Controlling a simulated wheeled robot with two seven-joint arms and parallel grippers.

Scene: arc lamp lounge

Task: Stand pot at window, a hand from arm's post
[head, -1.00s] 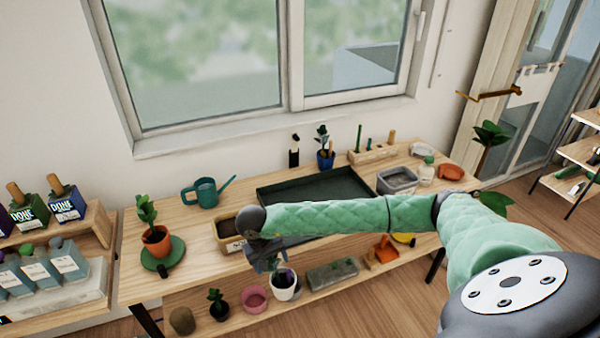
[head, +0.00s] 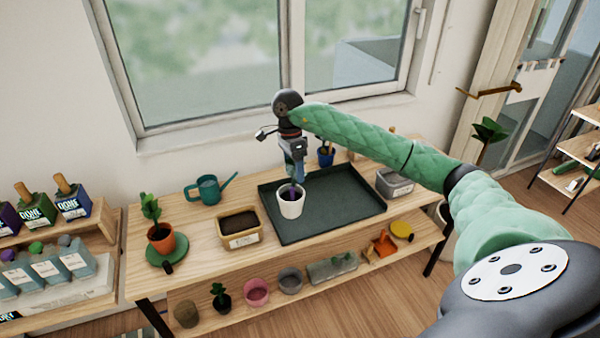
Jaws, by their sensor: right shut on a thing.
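My right gripper (head: 295,172) points down from the green arm and is shut on a white pot (head: 291,207) with a dark purple plant. The pot is upright over the left part of the dark tray (head: 345,222) on the wooden bench; I cannot tell whether it touches the tray. The gripper hides most of the plant. The window (head: 205,60) with its white sill is in the wall behind the bench. No post that is clearly an arm's post shows. My left gripper is not in view.
A blue pot (head: 325,158) stands behind the tray, partly hidden by my arm. A teal watering can (head: 207,190), a soil-filled wooden box (head: 240,228) and a terracotta pot (head: 161,238) stand left of the tray. The tray's right part is clear.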

